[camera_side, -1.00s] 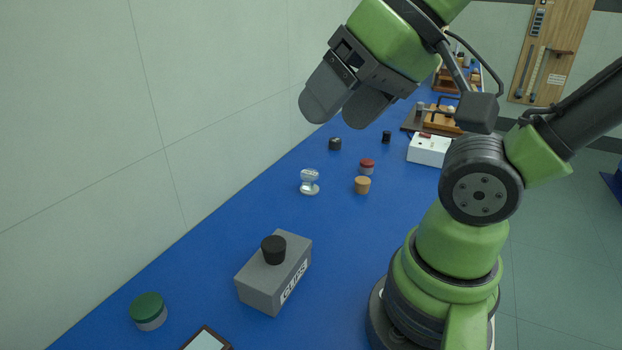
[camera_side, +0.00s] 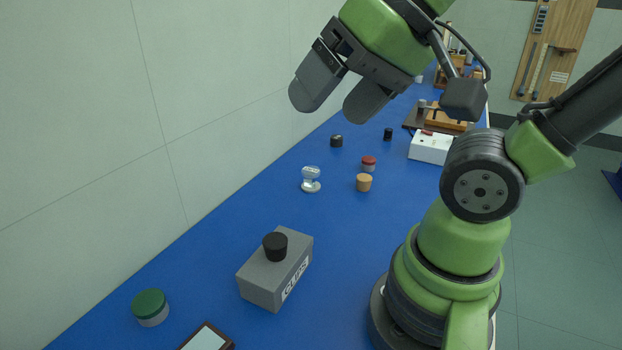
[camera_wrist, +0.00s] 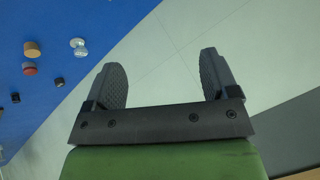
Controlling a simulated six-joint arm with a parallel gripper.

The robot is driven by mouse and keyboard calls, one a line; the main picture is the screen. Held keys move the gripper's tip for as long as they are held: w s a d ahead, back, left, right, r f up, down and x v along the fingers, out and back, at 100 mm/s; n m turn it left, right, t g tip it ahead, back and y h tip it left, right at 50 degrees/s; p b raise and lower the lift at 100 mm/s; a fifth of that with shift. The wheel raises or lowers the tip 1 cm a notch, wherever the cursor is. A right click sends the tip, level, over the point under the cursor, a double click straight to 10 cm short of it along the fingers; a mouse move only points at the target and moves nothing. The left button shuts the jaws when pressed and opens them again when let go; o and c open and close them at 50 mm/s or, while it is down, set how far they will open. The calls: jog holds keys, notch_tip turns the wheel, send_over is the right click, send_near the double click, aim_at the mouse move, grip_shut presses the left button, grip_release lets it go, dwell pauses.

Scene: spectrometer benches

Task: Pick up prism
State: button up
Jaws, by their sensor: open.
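A clear, glassy piece on a small round base (camera_side: 311,180), which looks like the prism, stands upright on the blue bench. It also shows at the upper left of the wrist view (camera_wrist: 78,47). My gripper (camera_side: 328,106) is open and empty, raised well above the bench on the wall side. In the wrist view its two fingers (camera_wrist: 163,70) are spread with only wall or floor panels between them. The glassy piece lies outside the fingers, apart from them.
A tan cork-like cylinder (camera_side: 364,183) and a red-lidded jar (camera_side: 368,163) stand right of the glassy piece. Small black items (camera_side: 336,141) lie behind. A grey CLIPS box (camera_side: 262,285) with a black knob and a green-lidded jar (camera_side: 150,306) stand in front. A white box (camera_side: 430,148) is farther back.

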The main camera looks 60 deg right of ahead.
jog(key=w+d+m, duration=0.5)
jog(key=w+m, duration=0.3)
jog(key=m+g+h, duration=0.2)
jog(key=m+g, duration=0.1)
jog(key=m, duration=1.9)
send_over(313, 170)
jog(key=s, duration=0.3)
notch_tip(313, 170, down, 20)
jog(key=shift+m, duration=0.4)
jog(key=x, duration=0.4)
jog(key=shift+w+d+f, duration=0.1)
jog(key=shift+d+f, duration=0.2)
jog(key=shift+d, duration=0.05)
jog(key=x, duration=0.6)
jog(key=shift+a, duration=0.4)
jog(key=c, duration=1)
